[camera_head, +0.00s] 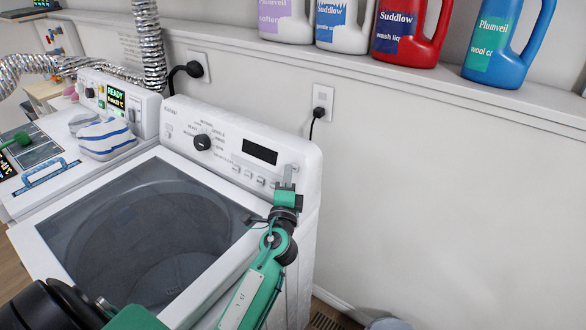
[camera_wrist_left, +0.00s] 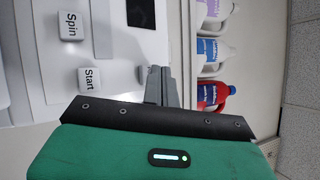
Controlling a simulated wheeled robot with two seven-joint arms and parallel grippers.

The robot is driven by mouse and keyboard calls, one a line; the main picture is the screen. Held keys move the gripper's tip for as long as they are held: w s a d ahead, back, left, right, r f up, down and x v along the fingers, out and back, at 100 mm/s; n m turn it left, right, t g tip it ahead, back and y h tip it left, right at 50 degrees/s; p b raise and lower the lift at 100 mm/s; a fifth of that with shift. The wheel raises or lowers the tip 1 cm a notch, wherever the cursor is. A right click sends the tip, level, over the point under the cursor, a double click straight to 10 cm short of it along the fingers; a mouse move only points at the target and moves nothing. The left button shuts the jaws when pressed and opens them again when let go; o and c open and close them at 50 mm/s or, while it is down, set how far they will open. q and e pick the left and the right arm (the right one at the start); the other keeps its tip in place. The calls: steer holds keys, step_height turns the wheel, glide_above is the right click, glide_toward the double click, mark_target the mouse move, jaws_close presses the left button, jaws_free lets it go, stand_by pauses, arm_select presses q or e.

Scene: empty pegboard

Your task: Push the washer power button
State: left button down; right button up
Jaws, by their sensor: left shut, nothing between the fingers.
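The white washer (camera_head: 312,172) has a sloped control panel with a dial (camera_head: 203,142), a dark blank display (camera_head: 259,151) and a row of small buttons (camera_head: 249,174). My left gripper (camera_head: 289,172) is shut and empty, at the right end of this panel. In the left wrist view its grey fingertips (camera_wrist_left: 159,72) lie over the panel's end, beside the Start button (camera_wrist_left: 89,78). I cannot tell whether the fingertips touch the panel. No power button is clearly visible; the fingers cover part of the panel. My right gripper is not in view.
A second white machine (camera_head: 143,108) with a lit READY display and a striped cloth (camera_head: 105,138) stands at the left. Detergent jugs, including a red one (camera_head: 404,33) and a blue one (camera_head: 505,45), stand on the ledge above.

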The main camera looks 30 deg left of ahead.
arm_select(q)
steer(key=s, duration=0.2)
steer(key=s+r+p, duration=0.1)
steer(key=s, duration=0.2)
steer(key=shift+s+a+r, duration=0.25)
steer(key=shift+s+r, duration=0.05)
steer(key=shift+r, duration=0.1)
steer(key=shift+f, duration=0.1)
